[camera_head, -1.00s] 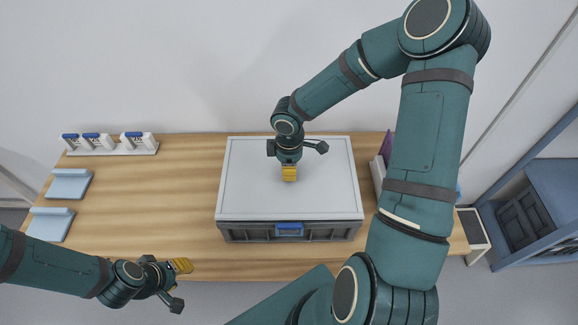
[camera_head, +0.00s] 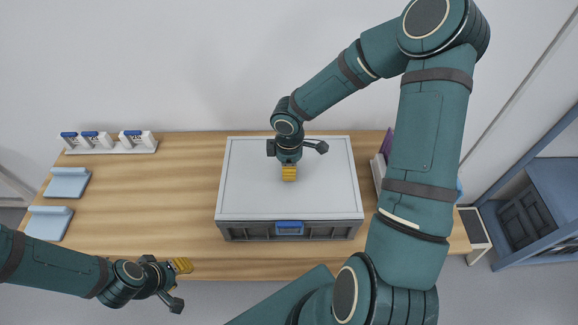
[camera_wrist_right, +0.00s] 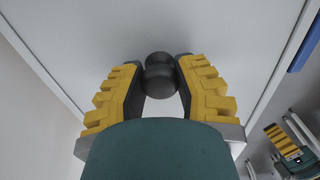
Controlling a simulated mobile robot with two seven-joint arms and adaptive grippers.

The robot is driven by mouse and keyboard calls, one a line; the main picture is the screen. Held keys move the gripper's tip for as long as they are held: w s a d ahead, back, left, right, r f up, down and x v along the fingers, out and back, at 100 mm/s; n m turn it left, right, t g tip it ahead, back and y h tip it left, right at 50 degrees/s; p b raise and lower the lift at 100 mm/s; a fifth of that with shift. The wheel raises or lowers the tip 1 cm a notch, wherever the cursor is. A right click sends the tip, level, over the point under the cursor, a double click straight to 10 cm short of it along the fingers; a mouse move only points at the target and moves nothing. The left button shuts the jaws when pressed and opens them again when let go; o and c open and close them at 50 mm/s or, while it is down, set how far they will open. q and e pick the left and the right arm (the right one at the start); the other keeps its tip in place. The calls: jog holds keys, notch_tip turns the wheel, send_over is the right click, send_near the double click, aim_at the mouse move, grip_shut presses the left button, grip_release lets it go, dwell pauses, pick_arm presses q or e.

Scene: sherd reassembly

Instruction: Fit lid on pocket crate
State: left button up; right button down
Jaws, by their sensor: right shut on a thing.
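The pocket crate (camera_head: 258,235) is a dark grey box with a blue front latch (camera_head: 289,228), standing on the wooden table. The light grey lid (camera_head: 245,185) lies over its top and looks level; I cannot tell whether it is fully seated. My right gripper (camera_head: 289,174) is above the middle of the lid. In the right wrist view its yellow-padded fingers (camera_wrist_right: 161,82) are shut on the lid's dark round knob (camera_wrist_right: 160,75). My left gripper (camera_head: 179,283) is at the table's front edge, left of the crate, with nothing seen in it; its finger gap is unclear.
A white rack (camera_head: 112,149) with several blue-topped white items stands at the back left. Two light blue trays (camera_head: 68,184) (camera_head: 49,224) lie at the left edge. A purple item (camera_head: 387,146) is partly hidden behind my right arm. The table (camera_head: 150,205) left of the crate is clear.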

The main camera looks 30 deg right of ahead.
jog(key=shift+f, duration=0.35)
jog(key=c, duration=0.7)
grip_release()
notch_tip(320, 180, up, 12)
dwell(0.4)
